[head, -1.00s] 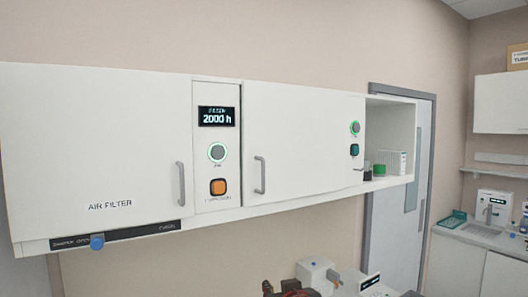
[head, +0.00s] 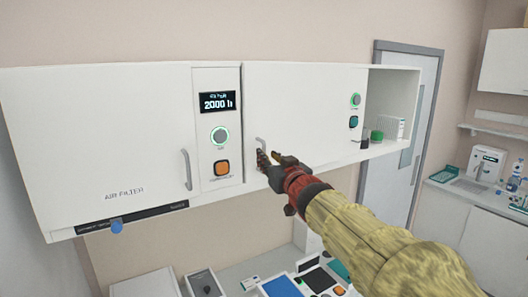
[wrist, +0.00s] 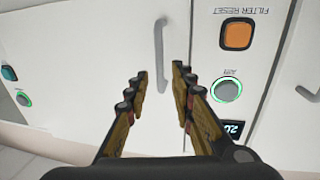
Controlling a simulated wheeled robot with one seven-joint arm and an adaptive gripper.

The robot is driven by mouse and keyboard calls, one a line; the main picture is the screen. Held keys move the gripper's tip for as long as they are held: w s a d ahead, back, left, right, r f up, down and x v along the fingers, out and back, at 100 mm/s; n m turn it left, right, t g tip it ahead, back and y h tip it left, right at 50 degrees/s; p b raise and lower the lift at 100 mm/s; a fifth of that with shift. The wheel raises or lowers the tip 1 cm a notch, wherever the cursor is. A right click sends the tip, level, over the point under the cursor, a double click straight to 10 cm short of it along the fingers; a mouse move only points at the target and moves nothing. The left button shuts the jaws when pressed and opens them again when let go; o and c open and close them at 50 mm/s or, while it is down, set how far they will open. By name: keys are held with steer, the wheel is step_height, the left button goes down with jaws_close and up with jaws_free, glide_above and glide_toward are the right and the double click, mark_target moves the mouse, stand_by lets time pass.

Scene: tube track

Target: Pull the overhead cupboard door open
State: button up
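The overhead cupboard has a plain white middle door (head: 310,105) and a white left door (head: 100,130) marked AIR FILTER; both look shut. The middle door's grey vertical handle (head: 260,144) is at its left edge, its lower part hidden behind my gripper (head: 269,160). In the wrist view, which is upside down, my gripper (wrist: 158,76) is open, its fingers pointing at the middle door. That handle (wrist: 159,45) shows between and beyond the fingertips, with a gap on both sides. I see no finger touching it.
A control panel (head: 218,125) with a display, a green-ringed knob and an orange button is between the doors. The left door's handle (head: 187,169) is beyond it. An open shelf (head: 393,105) with small items is at the right end. Devices (head: 300,283) stand on the counter below.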

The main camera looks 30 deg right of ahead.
steer(key=shift+w+d, duration=0.2)
steer(key=shift+w, duration=0.9)
steer(key=shift+w+d, duration=0.15)
steer(key=shift+w, duration=0.9)
jaws_close()
